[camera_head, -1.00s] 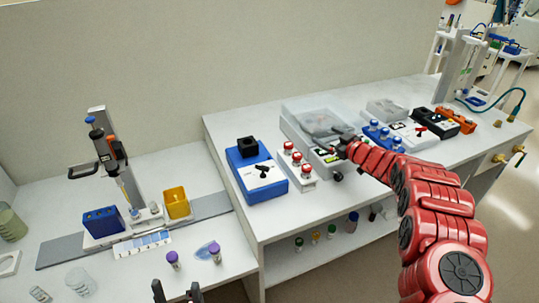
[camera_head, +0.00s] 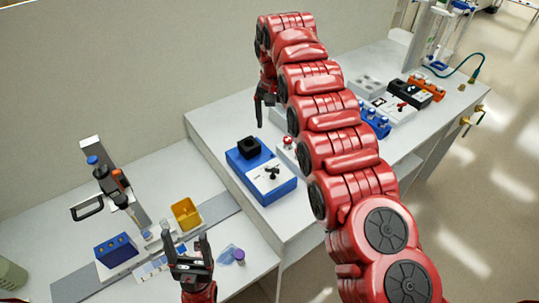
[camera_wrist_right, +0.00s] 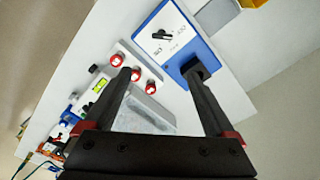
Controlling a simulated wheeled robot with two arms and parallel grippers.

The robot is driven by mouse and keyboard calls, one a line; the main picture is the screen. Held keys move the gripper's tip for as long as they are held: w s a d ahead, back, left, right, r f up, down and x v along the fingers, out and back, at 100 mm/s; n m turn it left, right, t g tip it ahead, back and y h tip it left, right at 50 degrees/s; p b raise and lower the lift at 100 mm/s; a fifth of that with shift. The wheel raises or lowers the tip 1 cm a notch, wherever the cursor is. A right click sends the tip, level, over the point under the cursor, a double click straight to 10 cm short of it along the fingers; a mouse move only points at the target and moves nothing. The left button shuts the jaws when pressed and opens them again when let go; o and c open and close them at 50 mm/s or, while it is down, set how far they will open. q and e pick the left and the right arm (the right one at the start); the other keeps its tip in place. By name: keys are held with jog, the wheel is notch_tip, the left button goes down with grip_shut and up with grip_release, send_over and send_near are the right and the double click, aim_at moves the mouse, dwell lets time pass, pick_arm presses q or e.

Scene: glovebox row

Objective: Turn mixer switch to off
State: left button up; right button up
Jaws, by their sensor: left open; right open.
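The mixer (camera_head: 262,178) is a blue box with a white top panel and a black block at its back left corner. Its black switch (camera_head: 272,173) sits on the white panel. The mixer (camera_wrist_right: 190,45) and the switch (camera_wrist_right: 162,34) also show in the right wrist view, beyond the fingertips. My right gripper (camera_head: 264,108) is open and empty, raised above and behind the mixer, not touching it. Its open fingers (camera_wrist_right: 160,72) also show in the right wrist view. My left gripper (camera_head: 188,248) is open and empty at the lower left, over the lower bench.
A yellow bin (camera_head: 187,213), a blue rack (camera_head: 116,252) and a pipette stand (camera_head: 115,180) are on the lower bench. A black device (camera_head: 411,92) stands further right.

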jog(key=b, duration=0.4)
send_over(272, 169)
notch_tip(272, 169, down, 6)
notch_tip(272, 169, down, 10)
jog(key=p, duration=0.3)
jog(key=shift+r+p, duration=0.1)
jog(key=shift+p, duration=0.3)
jog(key=shift+f, duration=0.5)
jog(key=shift+c, duration=0.2)
